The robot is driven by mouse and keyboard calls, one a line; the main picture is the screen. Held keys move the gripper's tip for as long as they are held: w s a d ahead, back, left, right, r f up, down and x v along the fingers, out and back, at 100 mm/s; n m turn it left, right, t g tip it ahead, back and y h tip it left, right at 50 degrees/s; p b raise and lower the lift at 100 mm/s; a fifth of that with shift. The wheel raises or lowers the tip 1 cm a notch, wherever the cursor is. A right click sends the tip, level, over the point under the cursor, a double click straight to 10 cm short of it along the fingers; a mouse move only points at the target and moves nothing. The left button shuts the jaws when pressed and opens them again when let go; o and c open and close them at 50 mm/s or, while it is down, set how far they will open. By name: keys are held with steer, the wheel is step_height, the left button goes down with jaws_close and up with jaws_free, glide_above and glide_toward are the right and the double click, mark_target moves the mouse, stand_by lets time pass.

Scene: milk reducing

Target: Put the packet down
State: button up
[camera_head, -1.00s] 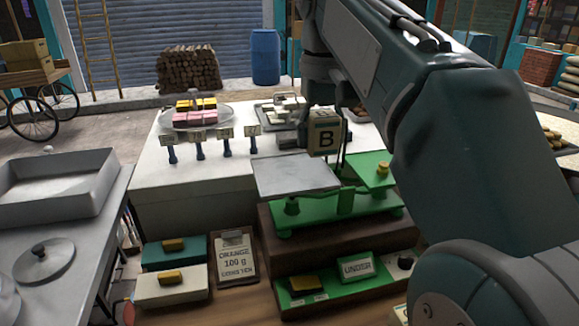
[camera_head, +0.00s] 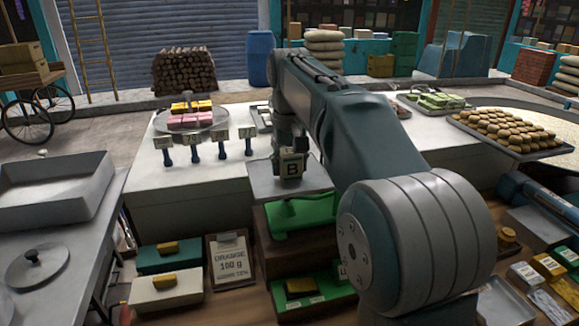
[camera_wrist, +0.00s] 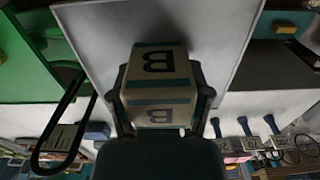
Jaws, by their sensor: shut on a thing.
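The packet (camera_head: 292,167), a pale block with a teal band and a black letter B, is in my gripper (camera_head: 288,148). In the wrist view the packet (camera_wrist: 158,72) sits between the two dark fingers, which are shut on its sides. It is over the grey metal pan (camera_head: 318,177) of the green balance scale (camera_head: 308,216). In the wrist view the pan (camera_wrist: 222,35) spreads behind the packet. I cannot tell whether the packet's underside touches the pan. My arm hides the scale's right side.
A clipboard (camera_head: 232,262) reading 100 g stands at the front, beside teal and white boxes with yellow blocks on top. Several blue-handled price tags (camera_head: 222,143) stand left of the pan. A round tray (camera_head: 191,120) of pink and yellow blocks is behind them.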

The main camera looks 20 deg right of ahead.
mark_target(289, 151)
steer(key=shift+f, duration=0.2)
steer(key=o, duration=1.2)
steer(key=shift+f, duration=0.1)
step_height(289, 151, up, 8)
steer(key=shift+f, duration=0.15)
steer(key=shift+s, duration=0.1)
